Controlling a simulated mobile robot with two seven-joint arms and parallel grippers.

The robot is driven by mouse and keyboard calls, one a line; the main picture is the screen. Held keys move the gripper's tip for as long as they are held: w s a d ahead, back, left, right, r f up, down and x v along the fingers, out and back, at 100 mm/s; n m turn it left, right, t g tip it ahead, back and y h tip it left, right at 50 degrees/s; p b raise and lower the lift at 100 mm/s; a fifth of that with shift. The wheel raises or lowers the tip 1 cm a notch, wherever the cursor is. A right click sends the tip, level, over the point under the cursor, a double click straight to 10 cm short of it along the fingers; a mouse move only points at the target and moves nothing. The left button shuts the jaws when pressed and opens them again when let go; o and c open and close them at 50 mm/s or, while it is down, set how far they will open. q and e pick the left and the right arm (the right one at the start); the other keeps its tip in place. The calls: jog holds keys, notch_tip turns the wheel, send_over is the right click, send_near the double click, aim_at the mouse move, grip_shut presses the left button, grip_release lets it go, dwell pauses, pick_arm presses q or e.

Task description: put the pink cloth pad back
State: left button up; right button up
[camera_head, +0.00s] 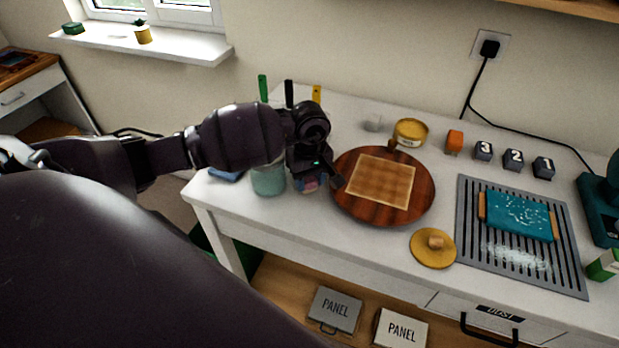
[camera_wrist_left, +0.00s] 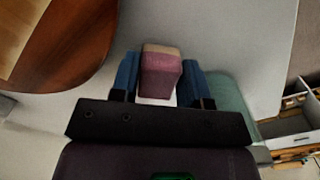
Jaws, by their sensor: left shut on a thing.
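The pink cloth pad (camera_wrist_left: 160,75) is a small pink-purple block with a tan edge at its far end in the left wrist view. My left gripper (camera_wrist_left: 161,80) is shut on it, with one blue finger on each side. In the head view the gripper (camera_head: 309,182) points down at the table's left part, between the pale green container (camera_head: 268,181) and the round wooden board (camera_head: 426,200). The pad is mostly hidden there by the gripper. I cannot tell whether it touches the table. My right gripper is not in view.
A checked tan square (camera_head: 382,181) lies on the board. A yellow lid (camera_head: 433,249) lies in front, and an open yellow tin (camera_head: 410,131) stands behind. A slotted grey tray (camera_head: 466,245) with a teal block (camera_head: 518,215) is at right. Upright tool handles (camera_head: 263,88) stand behind my gripper.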

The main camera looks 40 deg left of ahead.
aim_at(310, 180)
pick_arm(q)
jog(key=o, duration=0.5)
jog(key=shift+f, duration=0.1)
jog(key=shift+c, duration=0.2)
jog(key=o, duration=0.4)
jog(key=shift+c, duration=0.2)
jog(key=shift+r, duration=0.2)
notch_tip(310, 180, up, 12)
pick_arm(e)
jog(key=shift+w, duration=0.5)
